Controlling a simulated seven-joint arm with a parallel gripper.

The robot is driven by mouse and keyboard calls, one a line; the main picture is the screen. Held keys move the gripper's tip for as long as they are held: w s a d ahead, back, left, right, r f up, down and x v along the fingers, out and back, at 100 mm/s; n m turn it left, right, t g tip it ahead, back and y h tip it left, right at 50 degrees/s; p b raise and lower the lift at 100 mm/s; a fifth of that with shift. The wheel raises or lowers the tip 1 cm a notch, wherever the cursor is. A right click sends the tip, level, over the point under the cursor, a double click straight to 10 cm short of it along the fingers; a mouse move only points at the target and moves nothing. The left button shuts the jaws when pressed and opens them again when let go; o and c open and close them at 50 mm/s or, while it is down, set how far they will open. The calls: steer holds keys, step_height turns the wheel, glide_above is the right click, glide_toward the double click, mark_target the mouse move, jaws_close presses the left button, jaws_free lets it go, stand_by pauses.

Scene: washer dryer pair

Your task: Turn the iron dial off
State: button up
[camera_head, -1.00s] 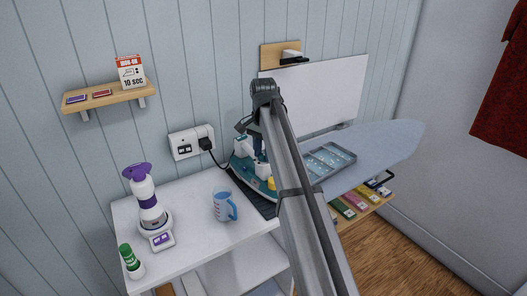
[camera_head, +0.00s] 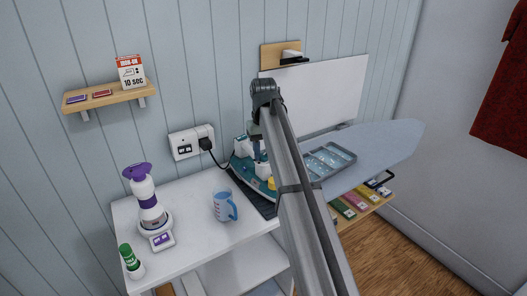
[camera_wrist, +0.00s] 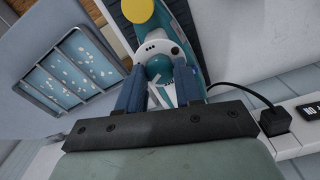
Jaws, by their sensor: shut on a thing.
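The teal and white iron (camera_head: 243,167) rests on a dark mat at the white counter's right end, partly hidden by my arm. In the wrist view the iron (camera_wrist: 187,25) lies below my gripper. A round teal dial (camera_wrist: 159,68) sits on the iron's white part between my blue fingers. My gripper (camera_wrist: 160,72) is shut on this dial, one finger on each side. My gripper also shows small at the iron in the head view (camera_head: 260,158). Marks on the dial are too small to read. A yellow disc (camera_wrist: 138,10) lies beyond it.
A blue mug (camera_head: 222,207), a purple-topped spray bottle (camera_head: 147,195) and a green-capped bottle (camera_head: 130,258) stand on the counter. A grey tray (camera_head: 330,160) sits on the ironing board (camera_head: 385,150). A plug (camera_wrist: 274,121) and cord are near the iron.

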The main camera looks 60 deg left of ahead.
mark_target(264, 155)
steer(key=n, duration=1.1)
steer(key=shift+n, duration=0.5)
steer(key=o, duration=1)
steer(key=shift+o, duration=0.2)
step_height(264, 155, up, 14)
steer(key=shift+f, duration=0.1)
stand_by(0.6)
